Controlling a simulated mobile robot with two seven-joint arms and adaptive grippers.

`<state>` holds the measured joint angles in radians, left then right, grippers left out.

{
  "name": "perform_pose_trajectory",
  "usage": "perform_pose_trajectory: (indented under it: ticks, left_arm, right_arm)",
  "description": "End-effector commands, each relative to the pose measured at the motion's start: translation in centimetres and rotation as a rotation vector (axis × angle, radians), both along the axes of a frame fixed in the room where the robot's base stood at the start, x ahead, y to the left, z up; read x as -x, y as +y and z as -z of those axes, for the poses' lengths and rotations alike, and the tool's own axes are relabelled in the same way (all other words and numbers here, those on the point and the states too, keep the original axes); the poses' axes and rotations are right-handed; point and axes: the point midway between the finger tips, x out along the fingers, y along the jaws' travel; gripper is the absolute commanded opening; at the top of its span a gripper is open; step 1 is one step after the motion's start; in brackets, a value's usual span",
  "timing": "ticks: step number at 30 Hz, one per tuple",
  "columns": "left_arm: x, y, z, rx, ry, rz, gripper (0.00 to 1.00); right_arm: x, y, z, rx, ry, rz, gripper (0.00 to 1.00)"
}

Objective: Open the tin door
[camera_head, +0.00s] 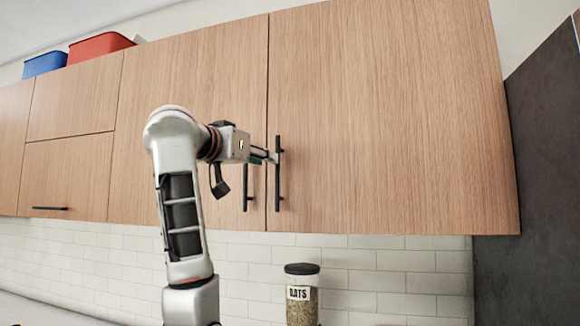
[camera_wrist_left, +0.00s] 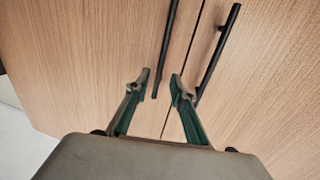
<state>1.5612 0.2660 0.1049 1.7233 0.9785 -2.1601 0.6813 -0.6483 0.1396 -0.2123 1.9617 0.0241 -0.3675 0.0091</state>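Two closed wooden cupboard doors meet at a narrow seam: a left door (camera_head: 190,80) and a right door (camera_head: 390,110). No view shows which one is the tin door. The left door has a black bar handle (camera_head: 246,188), and the right door has another (camera_head: 278,180). In the head view my left gripper (camera_head: 270,157) is at the upper part of these handles. In the left wrist view its fingers (camera_wrist_left: 161,80) are apart, with one handle's end (camera_wrist_left: 157,88) appearing between the tips. Contact cannot be told. The other handle (camera_wrist_left: 218,50) is outside the fingers, to the right.
A blue bin (camera_head: 45,64) and a red bin (camera_head: 98,46) sit on top of the cupboards. A dark tall panel (camera_head: 545,160) stands at the right.

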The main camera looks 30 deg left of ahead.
Motion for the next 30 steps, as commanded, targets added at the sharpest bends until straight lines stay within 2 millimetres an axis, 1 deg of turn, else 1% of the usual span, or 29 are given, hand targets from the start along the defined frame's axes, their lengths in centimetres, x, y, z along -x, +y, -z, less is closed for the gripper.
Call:
perform_pose_trajectory:
  ticks: [2, 5, 12, 18, 22, 29, 30]
  left_arm:
    - [0.0, 0.0, -0.5, 0.004, -0.004, 0.003, 0.24]
    - [-0.9, 0.1, -0.5, 0.006, -0.001, 0.005, 0.24]
    - [-4.6, 0.2, -0.5, 0.004, 0.000, 0.003, 0.24]
    - [-6.9, 0.3, -0.5, 0.004, -0.002, 0.003, 0.24]
    - [-7.5, 0.3, -0.4, 0.003, -0.003, 0.003, 0.24]
    - [-7.6, 0.3, -0.4, 0.003, -0.004, 0.003, 0.24]
    - [-7.6, 0.3, -0.4, 0.003, -0.004, 0.003, 0.21]
  right_arm:
    - [0.1, 0.0, 0.0, 0.001, 0.003, 0.000, 0.40]
    - [0.2, -0.2, -0.2, 0.003, 0.007, 0.004, 0.40]
    - [0.7, -1.2, -0.3, 0.016, 0.030, 0.020, 0.40]
    - [1.2, -1.9, 0.1, 0.026, 0.051, 0.032, 0.40]
    - [1.2, -2.1, 0.2, 0.029, 0.055, 0.037, 0.40]
    - [1.2, -2.2, 0.2, 0.030, 0.054, 0.037, 0.40]
    - [1.2, -2.2, 0.2, 0.030, 0.054, 0.037, 0.40]
